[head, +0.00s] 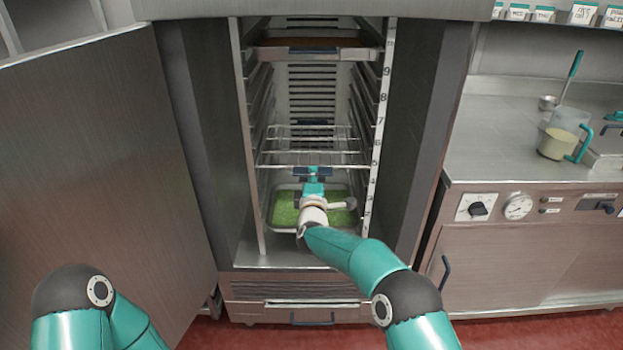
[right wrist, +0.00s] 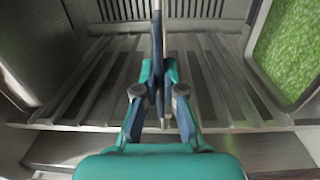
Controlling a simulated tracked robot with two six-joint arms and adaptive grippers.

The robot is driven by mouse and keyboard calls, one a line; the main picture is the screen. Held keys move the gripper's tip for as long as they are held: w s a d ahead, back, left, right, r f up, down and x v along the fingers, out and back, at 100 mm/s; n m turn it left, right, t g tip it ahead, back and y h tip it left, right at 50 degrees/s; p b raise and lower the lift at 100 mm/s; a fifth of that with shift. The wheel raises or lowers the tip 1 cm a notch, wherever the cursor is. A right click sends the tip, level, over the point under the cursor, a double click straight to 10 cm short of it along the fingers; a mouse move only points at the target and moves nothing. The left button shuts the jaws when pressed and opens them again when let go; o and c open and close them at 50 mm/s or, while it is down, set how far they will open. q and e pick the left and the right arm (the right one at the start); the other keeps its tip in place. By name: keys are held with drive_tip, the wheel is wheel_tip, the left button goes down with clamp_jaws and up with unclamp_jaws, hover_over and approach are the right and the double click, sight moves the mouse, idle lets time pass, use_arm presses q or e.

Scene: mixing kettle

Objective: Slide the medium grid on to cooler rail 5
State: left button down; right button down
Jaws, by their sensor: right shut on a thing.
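The medium grid (head: 290,151), a wire shelf, lies level inside the open cooler in the head view. Its front edge is close to the number 5 on the right post (head: 375,163). How its sides sit on the rails is not clear. My right gripper (head: 313,173) is at the middle of the grid's front edge, shut on it.
A tray of green contents (head: 283,208) sits low in the cooler, below the grid. A brown-filled tray (head: 310,43) is high up. The open door (head: 100,170) stands at left. A counter (head: 500,150) with a measuring jug (head: 556,144) is at right.

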drive_tip(key=shift+w+r+p, duration=0.15)
drive_tip(key=shift+w+p, duration=0.05)
drive_tip(key=shift+w, duration=0.35)
drive_tip(key=shift+w+r+p, duration=0.15)
drive_tip(key=shift+w+p, duration=0.05)
drive_tip(key=shift+w, duration=0.3)
drive_tip(key=shift+w+f, duration=0.25)
drive_tip(key=shift+w, duration=0.1)
drive_tip(key=c, duration=1.2)
unclamp_jaws()
drive_tip(key=shift+s, duration=0.1)
drive_tip(key=shift+o, duration=0.9)
drive_tip(key=shift+f, duration=0.4)
drive_tip(key=o, duration=0.3)
drive_tip(key=shift+r, duration=0.1)
drive_tip(key=shift+s, duration=0.1)
